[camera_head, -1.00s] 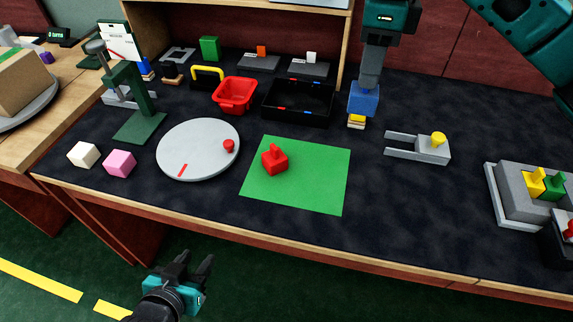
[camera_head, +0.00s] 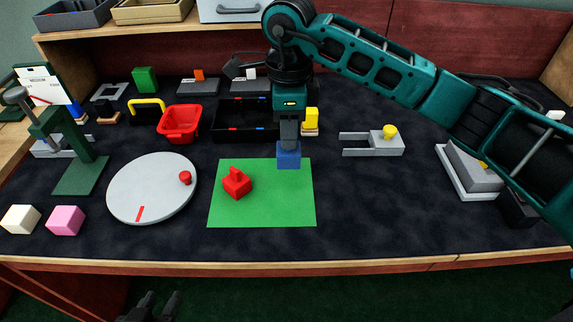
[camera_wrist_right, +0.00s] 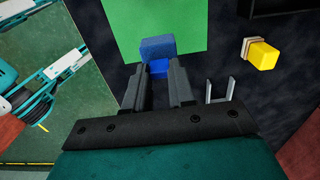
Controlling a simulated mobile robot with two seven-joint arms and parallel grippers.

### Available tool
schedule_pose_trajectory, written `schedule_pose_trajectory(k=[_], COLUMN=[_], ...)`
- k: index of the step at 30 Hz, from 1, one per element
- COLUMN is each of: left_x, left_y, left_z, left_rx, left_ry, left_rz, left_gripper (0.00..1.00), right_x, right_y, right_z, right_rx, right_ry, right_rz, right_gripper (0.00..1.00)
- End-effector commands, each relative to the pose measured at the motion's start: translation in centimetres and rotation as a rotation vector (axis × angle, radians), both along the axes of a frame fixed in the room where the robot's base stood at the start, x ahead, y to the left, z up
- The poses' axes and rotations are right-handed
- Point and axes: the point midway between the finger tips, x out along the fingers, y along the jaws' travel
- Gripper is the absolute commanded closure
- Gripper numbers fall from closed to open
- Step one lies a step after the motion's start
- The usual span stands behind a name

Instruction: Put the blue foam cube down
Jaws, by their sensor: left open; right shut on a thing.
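A blue foam cube (camera_head: 288,156) is held at the fingertips of my right gripper (camera_head: 289,141), which points down. The cube shows over the far right part of the green mat (camera_head: 265,207). In the right wrist view the cube (camera_wrist_right: 158,47) sits beyond the two fingers (camera_wrist_right: 157,72), overlapping the mat's near edge (camera_wrist_right: 190,25). I cannot tell whether its underside touches the mat. A red knobbed block (camera_head: 237,183) rests on the mat, left of the cube. My left gripper (camera_head: 156,303) is open and empty, below the table's front edge.
A yellow block (camera_head: 311,118) stands behind the cube. A grey forked fixture with a yellow knob (camera_head: 387,140) is to the right. A black tray (camera_head: 230,133), red bin (camera_head: 180,122) and grey disc (camera_head: 150,190) lie left. The mat's front right is clear.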

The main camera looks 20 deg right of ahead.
Motion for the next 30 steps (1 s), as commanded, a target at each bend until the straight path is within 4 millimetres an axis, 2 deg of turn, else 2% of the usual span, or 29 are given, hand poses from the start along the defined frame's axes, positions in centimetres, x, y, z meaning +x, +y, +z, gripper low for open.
schedule_pose_trajectory(k=[1,3,11,18,30], left_x=[0.1,0.2,0.4,0.4,0.4], left_y=[-0.1,-0.1,-0.2,-0.2,-0.3], left_z=[0.0,0.1,0.2,-0.3,-0.5], left_rx=[-0.001,-0.002,-0.004,-0.006,-0.008], left_ry=[-0.003,-0.005,-0.008,-0.005,-0.005], left_rz=[-0.001,-0.002,-0.001,-0.001,-0.002], left_gripper=[0.57,0.57,0.57,0.57,0.57], right_x=[0.0,0.0,0.0,0.0,0.0], right_y=[0.0,0.0,0.0,0.0,0.0], right_z=[-1.4,-2.7,-4.8,-8.2,-9.0], right_rx=[0.0,0.0,0.0,0.0,0.0], right_ry=[0.003,0.002,0.0,0.002,-0.001], right_rz=[-0.001,-0.002,0.0,-0.001,0.0], right_gripper=[1.0,1.0,1.0,1.0,1.0])
